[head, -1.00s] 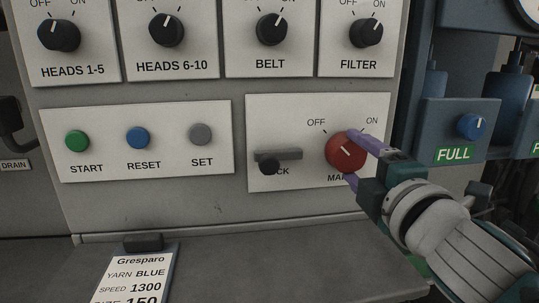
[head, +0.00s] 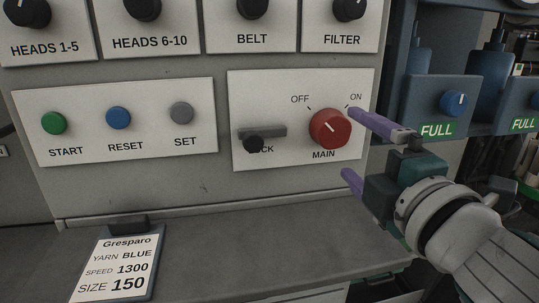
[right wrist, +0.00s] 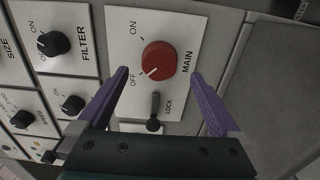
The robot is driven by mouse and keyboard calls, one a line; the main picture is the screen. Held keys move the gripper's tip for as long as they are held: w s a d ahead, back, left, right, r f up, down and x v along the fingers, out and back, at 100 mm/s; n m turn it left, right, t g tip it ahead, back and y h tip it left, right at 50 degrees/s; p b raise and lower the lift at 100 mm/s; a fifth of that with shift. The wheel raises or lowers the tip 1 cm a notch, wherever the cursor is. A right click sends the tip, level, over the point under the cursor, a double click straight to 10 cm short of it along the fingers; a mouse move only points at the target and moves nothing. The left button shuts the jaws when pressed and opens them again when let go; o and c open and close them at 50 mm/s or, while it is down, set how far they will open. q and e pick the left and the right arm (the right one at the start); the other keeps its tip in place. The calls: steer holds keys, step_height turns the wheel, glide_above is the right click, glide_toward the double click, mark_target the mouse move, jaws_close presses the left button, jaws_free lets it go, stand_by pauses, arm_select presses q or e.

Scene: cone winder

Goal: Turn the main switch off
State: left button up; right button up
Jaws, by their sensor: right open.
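The red main switch knob (head: 329,128) is on a white plate (head: 300,86) between OFF and ON marks. Its white line points up-left towards OFF. In the right wrist view the line on the knob (right wrist: 158,59) also points at OFF. A black lock lever (head: 253,143) sits left of the knob, over a grey slot; it also shows in the right wrist view (right wrist: 153,125). My right gripper (head: 352,143) is open and empty, with its purple fingers just right of the knob and apart from it. My left gripper is not in view.
Green start (head: 54,123), blue reset (head: 118,117) and grey set (head: 181,112) buttons are on the left plate. Several black knobs are above. A blue FULL unit (head: 425,100) stands right. A grey ledge (head: 230,240) below holds a card (head: 115,268).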

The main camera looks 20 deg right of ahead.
steer(key=v, duration=0.4)
steer(key=shift+s+a+b, duration=0.1)
steer(key=shift+s+b, duration=0.2)
steer(key=shift+s, duration=0.1)
steer(key=s+a+m+g+y+p, duration=0.2)
steer(key=s+a+m+g+p, duration=0.2)
steer(key=s+m+g+p, duration=0.3)
steer(key=s+a+m+g+y+p, duration=0.2)
steer(key=s+a+m+g+p, duration=0.25)
steer(key=s+m+g, duration=0.35)
step_height(320, 180, up, 36)
steer(key=s+n+t+p, duration=0.1)
steer(key=p, duration=3.7)
steer(key=shift+s+d+n, duration=0.3)
steer(key=shift+s+d, duration=0.05)
